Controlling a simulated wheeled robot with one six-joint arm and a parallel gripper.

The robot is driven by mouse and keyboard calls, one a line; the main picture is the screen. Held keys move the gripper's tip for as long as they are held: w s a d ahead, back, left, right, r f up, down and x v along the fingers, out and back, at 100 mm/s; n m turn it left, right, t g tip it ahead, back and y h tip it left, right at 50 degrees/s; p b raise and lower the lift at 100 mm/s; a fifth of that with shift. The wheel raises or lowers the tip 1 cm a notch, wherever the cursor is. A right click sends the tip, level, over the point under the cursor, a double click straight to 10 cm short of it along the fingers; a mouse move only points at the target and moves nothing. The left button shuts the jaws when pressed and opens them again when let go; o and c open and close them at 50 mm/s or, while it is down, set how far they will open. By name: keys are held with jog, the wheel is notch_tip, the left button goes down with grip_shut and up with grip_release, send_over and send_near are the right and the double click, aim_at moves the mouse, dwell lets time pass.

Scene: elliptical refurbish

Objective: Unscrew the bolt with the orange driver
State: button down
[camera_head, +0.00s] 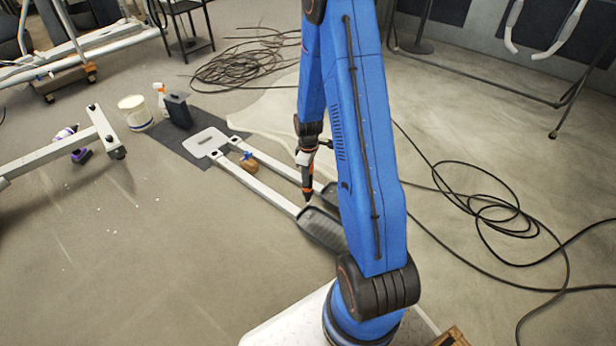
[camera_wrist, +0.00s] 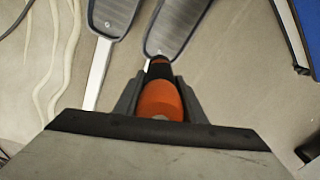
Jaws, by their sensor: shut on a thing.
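The orange and black driver (camera_wrist: 160,98) is held between the fingers of my gripper (camera_wrist: 158,95) in the wrist view. In the head view the driver (camera_head: 307,186) points down from my gripper (camera_head: 306,160), near the inner end of a grey foot pedal (camera_head: 322,229). The pedal also shows in the wrist view (camera_wrist: 178,22), just past the driver's tip. I cannot tell whether the tip touches anything. The bolt is not discernible in either view.
Two pale rails (camera_head: 262,188) run from the pedals to a light plate (camera_head: 205,142) on a dark mat. Black cables (camera_head: 490,208) lie on the floor at right. Open floor lies at lower left.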

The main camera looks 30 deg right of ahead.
aim_at(308, 189)
jog(key=shift+f, duration=4.2)
jog(key=shift+r, duration=0.2)
jog(key=shift+r, duration=4.4)
jog(key=shift+a, duration=0.1)
